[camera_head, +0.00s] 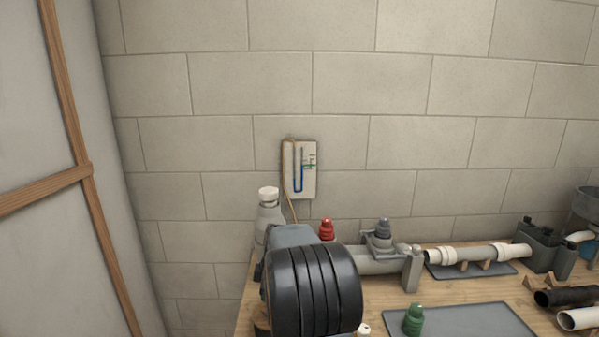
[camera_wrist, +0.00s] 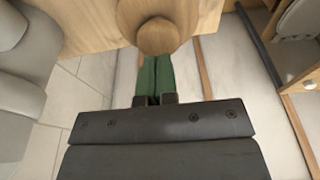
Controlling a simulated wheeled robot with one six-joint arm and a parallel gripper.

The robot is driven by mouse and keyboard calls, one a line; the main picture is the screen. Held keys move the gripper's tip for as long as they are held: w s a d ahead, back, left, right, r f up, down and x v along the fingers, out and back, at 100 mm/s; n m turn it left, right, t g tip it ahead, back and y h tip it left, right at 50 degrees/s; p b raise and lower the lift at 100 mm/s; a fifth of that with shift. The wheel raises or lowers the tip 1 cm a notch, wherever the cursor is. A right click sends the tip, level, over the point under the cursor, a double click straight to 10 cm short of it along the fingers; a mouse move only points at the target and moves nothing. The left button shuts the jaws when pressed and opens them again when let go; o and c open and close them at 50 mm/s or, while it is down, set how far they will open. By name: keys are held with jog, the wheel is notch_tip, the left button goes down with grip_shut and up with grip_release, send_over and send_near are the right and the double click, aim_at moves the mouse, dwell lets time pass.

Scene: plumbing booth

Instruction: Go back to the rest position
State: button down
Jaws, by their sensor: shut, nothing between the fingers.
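My gripper (camera_wrist: 157,80) shows in the wrist view, with two green fingers side by side and closed on nothing. A round wooden knob-like piece (camera_wrist: 159,36) is just beyond the fingertips, at the edge of the wooden worktop (camera_wrist: 85,22). I cannot tell whether the fingertips touch it. In the head view, my dark ribbed arm part fills the lower middle in front of the workbench, and my fingers are hidden there.
The workbench (camera_head: 455,290) carries a grey valve pipe (camera_head: 375,262), a red-capped item (camera_head: 327,230), a green bottle-like piece (camera_head: 413,320), a grey mat (camera_head: 470,322) and a white pipe (camera_head: 470,255). A gauge board (camera_head: 299,170) hangs on the block wall. Floor shows beside the worktop.

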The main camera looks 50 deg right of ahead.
dwell(0.5)
jog(key=s+a+r+m+t+p, duration=0.1)
jog(key=s+a+r+m, duration=0.3)
jog(key=a, duration=0.6)
jog(key=s+a+r+m+t+h+p, duration=0.1)
jog(key=s+a+r+m+p, duration=0.3)
jog(key=s+a, duration=0.4)
jog(key=a+r+m, duration=0.1)
jog(key=a+r, duration=0.1)
jog(key=a, duration=0.1)
jog(key=shift+h, duration=0.3)
jog(key=shift+s+r, duration=0.1)
